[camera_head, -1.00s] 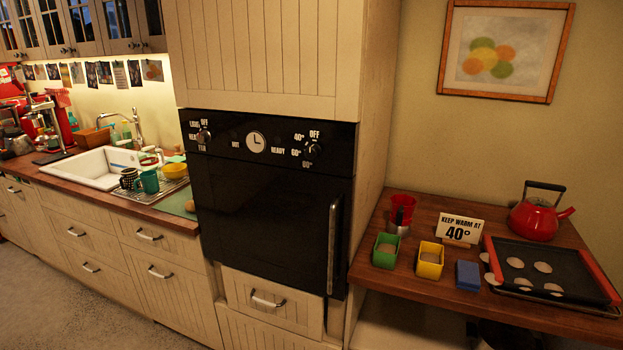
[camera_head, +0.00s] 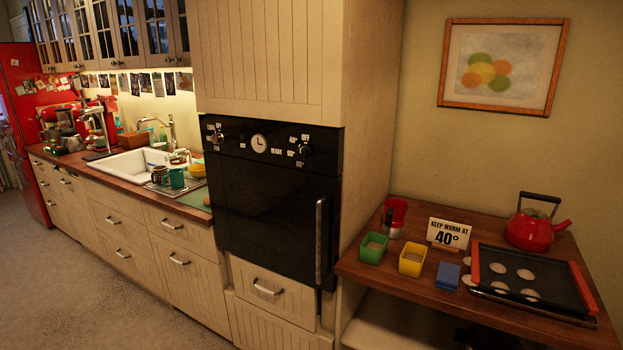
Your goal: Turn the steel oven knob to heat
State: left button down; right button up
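The black built-in oven (camera_head: 262,205) stands in a cream cabinet at the middle of the head view, its door shut. Its left steel knob (camera_head: 215,137) sits at the left of the control panel, with small white labels around it that are too small to read surely. Its right knob (camera_head: 304,150) has OFF and degree marks around it. A white clock face (camera_head: 259,143) lies between the two knobs. Neither of my grippers shows in the view.
A wooden side counter (camera_head: 390,268) at the right holds a "keep warm at 40°" sign (camera_head: 448,233), a red kettle (camera_head: 535,222), a baking tray (camera_head: 530,280) and small coloured tubs. A sink counter (camera_head: 125,193) runs left. The floor (camera_head: 90,290) at lower left is clear.

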aim_at(217, 138)
jog(key=i+j, duration=0.2)
jog(key=j, duration=0.15)
jog(key=i+j+z, duration=0.1)
jog(key=j, duration=0.25)
jog(key=i+j, duration=0.25)
jog(key=j, duration=0.15)
jog(key=i+j+z, duration=0.1)
jog(key=j, duration=0.25)
jog(key=i+j, duration=0.25)
jog(key=j, duration=0.15)
jog(key=i+j+z, duration=0.1)
jog(key=j, duration=0.3)
jog(key=i, duration=0.1)
